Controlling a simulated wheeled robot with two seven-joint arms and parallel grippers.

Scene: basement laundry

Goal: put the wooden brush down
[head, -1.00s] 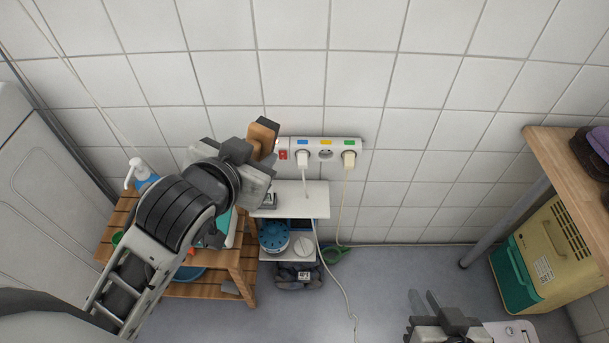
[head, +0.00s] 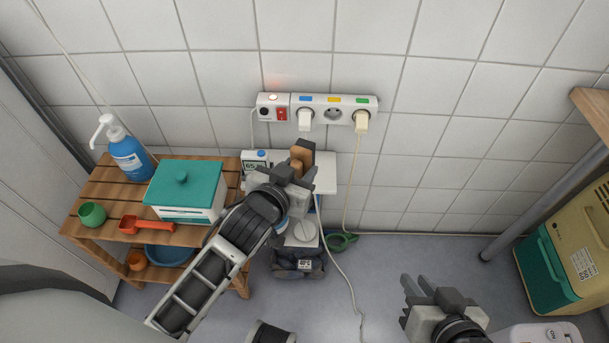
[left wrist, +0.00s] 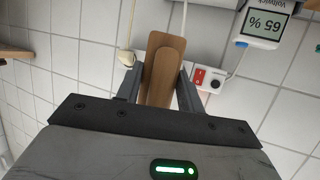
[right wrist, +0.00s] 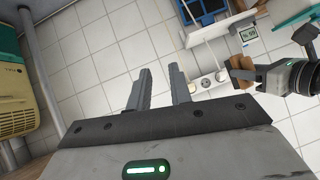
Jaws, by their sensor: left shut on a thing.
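The wooden brush (head: 301,157) is a brown block with a darker part behind it. My left gripper (head: 306,172) is shut on it, and in the head view it stands up in front of the wall, over the small white shelf (head: 326,178). In the left wrist view the brush (left wrist: 162,70) sits between the two fingers (left wrist: 160,92). Whether its lower end touches the shelf is hidden by the gripper. My right gripper (head: 421,291) is open and empty at the lower right, over the floor. Its spread fingers also show in the right wrist view (right wrist: 160,90).
A power strip (head: 333,108) with plugs is on the wall, with cords hanging down. A display device (head: 254,168) stands left of the brush. A wooden rack (head: 112,190) holds a blue pump bottle (head: 128,155) and a teal-lidded box (head: 186,190). A beige-green case (head: 566,245) is at right.

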